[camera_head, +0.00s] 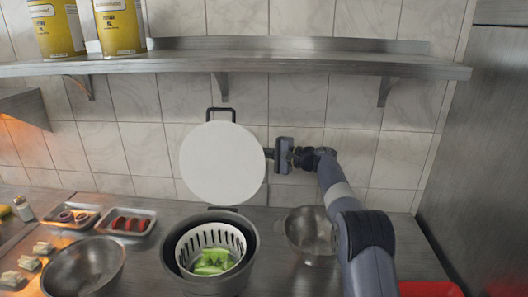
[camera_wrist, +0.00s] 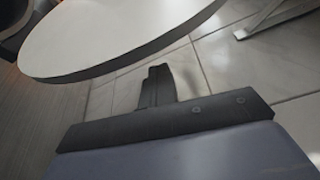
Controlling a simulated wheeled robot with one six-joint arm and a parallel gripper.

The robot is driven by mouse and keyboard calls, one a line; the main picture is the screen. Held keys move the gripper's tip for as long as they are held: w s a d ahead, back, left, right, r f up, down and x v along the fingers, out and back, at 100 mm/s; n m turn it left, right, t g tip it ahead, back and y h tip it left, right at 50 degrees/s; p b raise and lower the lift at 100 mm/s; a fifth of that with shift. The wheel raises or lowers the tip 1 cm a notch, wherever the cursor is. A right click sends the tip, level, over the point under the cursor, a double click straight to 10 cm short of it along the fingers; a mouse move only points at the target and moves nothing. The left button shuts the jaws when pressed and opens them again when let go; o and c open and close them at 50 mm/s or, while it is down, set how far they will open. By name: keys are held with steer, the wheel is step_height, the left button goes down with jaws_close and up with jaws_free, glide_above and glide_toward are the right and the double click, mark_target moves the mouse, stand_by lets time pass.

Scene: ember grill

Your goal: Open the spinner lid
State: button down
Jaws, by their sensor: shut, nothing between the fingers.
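The spinner (camera_head: 258,240) is a dark grey bowl with a white slotted basket (camera_head: 206,237) inside, holding green leaves (camera_head: 213,261). Its round white lid (camera_head: 222,163) stands upright above the back rim, with a dark handle loop at the top. The basket is uncovered. My gripper (camera_head: 268,154) is at the right edge of the lid, close beside it; I cannot tell whether it touches. In the wrist view the lid (camera_wrist: 105,35) fills the upper left, and my gripper (camera_wrist: 158,85) is shut and empty just below its edge.
A steel bowl (camera_head: 84,268) stands left of the spinner and another (camera_head: 308,232) stands right. Trays of food (camera_head: 128,222) lie at the back left. A steel shelf (camera_head: 270,64) with yellow tins (camera_head: 120,25) runs above. A red bin (camera_head: 430,289) is at lower right.

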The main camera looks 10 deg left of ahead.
mark_target(259, 156)
steer(key=shift+s+d+r, duration=0.1)
steer(key=shift+s+r, duration=0.05)
steer(key=shift+s, duration=0.45)
steer(key=shift+s+r, duration=0.1)
steer(key=shift+s, duration=0.5)
steer(key=s+b, duration=0.1)
steer(key=b, duration=0.1)
steer(key=s+n+b, duration=0.1)
steer(key=b, duration=0.1)
steer(key=s+b, duration=0.1)
steer(key=b, duration=0.2)
steer(key=shift+r+n+y, duration=0.25)
steer(key=shift+n+y, duration=0.05)
steer(key=shift+n, duration=0.1)
steer(key=shift+s+d+r+b, duration=0.1)
steer(key=shift+s+r+b, duration=0.1)
steer(key=shift+r+b, duration=0.1)
